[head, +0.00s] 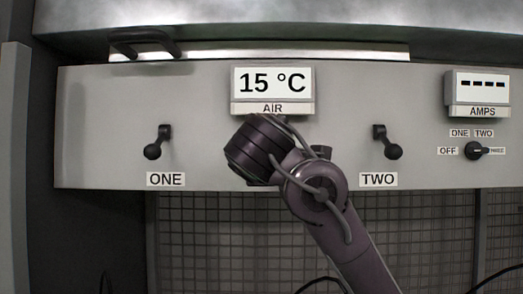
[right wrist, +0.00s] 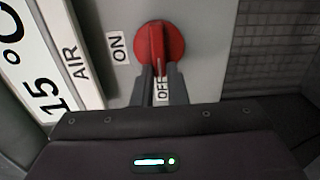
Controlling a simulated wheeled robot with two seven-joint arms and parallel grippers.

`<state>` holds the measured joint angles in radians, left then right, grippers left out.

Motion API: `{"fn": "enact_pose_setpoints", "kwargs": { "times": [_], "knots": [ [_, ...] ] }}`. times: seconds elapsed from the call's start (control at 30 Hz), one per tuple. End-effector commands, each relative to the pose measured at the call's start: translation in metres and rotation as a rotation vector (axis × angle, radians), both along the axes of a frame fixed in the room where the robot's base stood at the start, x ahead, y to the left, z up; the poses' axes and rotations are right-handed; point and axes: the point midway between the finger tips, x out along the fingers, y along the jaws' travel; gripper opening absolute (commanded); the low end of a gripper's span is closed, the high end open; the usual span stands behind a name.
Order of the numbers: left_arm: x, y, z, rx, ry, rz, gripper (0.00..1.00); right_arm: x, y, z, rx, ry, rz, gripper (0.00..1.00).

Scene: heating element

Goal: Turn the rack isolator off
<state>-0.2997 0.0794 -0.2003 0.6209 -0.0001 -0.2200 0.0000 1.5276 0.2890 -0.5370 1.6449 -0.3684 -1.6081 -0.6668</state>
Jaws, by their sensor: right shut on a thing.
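The rack isolator is a red rotary knob (right wrist: 160,42) in the right wrist view. Its raised bar runs up and down the picture, in line with the OFF label (right wrist: 162,89). The ON label (right wrist: 118,47) is to its left. My right gripper (right wrist: 160,72) is shut on the knob's bar, one dark finger on each side, with the OFF label showing between the fingers. In the head view my right arm (head: 325,205) hides the knob and the gripper, below the AIR display. My left gripper is in neither view.
The grey panel (head: 215,155) carries a 15 °C AIR display (head: 272,83), dark lever ONE (head: 154,148), lever TWO (head: 391,150) and an AMPS display (head: 481,88) showing dashes. A black selector (head: 474,150) is below AMPS. Wire mesh (head: 195,235) lies beneath.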

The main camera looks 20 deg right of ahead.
Motion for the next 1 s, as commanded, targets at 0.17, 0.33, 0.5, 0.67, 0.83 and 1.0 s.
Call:
{"fn": "enact_pose_setpoints", "kwargs": {
  "times": [0.17,0.33,0.5,0.67,0.83,1.0],
  "knots": [
    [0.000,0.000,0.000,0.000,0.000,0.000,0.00,0.000,-0.001,0.002,-0.004,-0.002,0.001,0.00],
    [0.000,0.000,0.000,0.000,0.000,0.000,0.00,0.000,-0.001,0.002,-0.003,-0.002,0.001,0.00],
    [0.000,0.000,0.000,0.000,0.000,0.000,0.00,0.000,-0.001,0.002,-0.002,-0.001,0.000,0.32],
    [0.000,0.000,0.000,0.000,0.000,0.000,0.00,0.000,0.000,0.001,-0.002,-0.001,0.000,0.35],
    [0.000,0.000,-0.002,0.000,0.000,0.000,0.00,-0.002,0.001,0.000,-0.002,-0.001,0.001,0.35],
    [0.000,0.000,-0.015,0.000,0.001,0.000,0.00,-0.023,0.008,-0.003,0.000,-0.004,0.005,0.35]
  ]
}}
